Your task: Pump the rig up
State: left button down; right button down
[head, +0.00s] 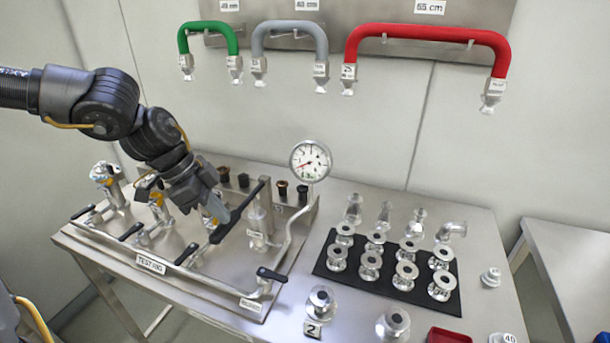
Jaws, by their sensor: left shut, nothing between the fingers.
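The test rig (205,283) is a steel plate on the table with pipework and several black-handled valves. A long black lever (242,208) slants over a metal pump cylinder (259,222) on the rig. A round pressure gauge (310,161) stands on a pipe at the rig's right; its red needle points to the lower left. My left gripper (224,216) is shut, pointing down by the lever's lower end. I cannot tell whether it touches the lever. The gripper and arm hide part of the rig behind. My right gripper is out of view.
Several flanged fittings stand on a black mat (333,272) at the right. More fittings and a red tray (449,336) are near the front edge. Green (208,27), grey (290,27) and red (428,33) hoses hang on the wall. A second table (570,262) stands right.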

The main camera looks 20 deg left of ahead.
aim_at(224, 232)
pick_arm(q)
jog(key=shift+f, duration=0.1)
dwell(0.3)
notch_tip(224, 232, down, 6)
jog(key=b, duration=0.5)
jog(key=shift+r, duration=0.2)
notch_tip(224, 232, up, 5)
jog(key=p, duration=0.3)
jog(key=shift+s, duration=0.1)
jog(key=shift+r+p, duration=0.4)
jog(key=shift+f, duration=0.1)
notch_tip(224, 232, down, 6)
jog(key=b, duration=0.5)
notch_tip(224, 232, up, 6)
jog(key=p, duration=0.3)
jog(key=shift+f, duration=0.2)
jog(key=shift+r+p, duration=0.35)
jog(key=shift+p, duration=0.05)
jog(key=shift+r, duration=0.1)
